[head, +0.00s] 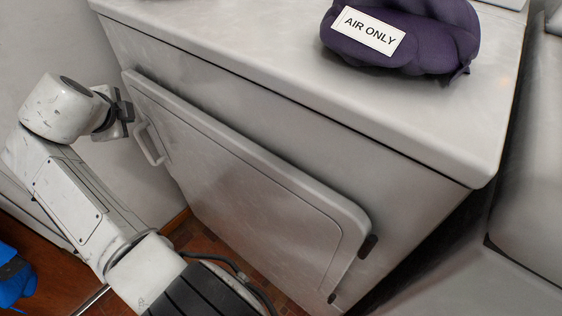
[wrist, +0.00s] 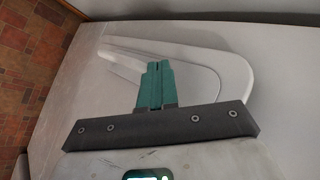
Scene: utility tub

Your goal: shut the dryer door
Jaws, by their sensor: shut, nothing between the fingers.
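The dryer (head: 425,160) is a white box with a flat top. Its door (head: 250,190) is on the front, with dark hinges at its right edge and a white loop handle (head: 151,146) at its left edge. The door sits close to the front; I cannot tell whether it is fully shut or slightly ajar. My gripper (head: 127,108) is at the door's upper left, just above the handle.
A purple bundle (head: 430,45) labelled "AIR ONLY" lies on the dryer top. A pale wall stands at the left. The brown tiled floor (head: 190,240) shows below the door. A blue object (head: 15,275) is at the lower left. Another white surface stands close on the right.

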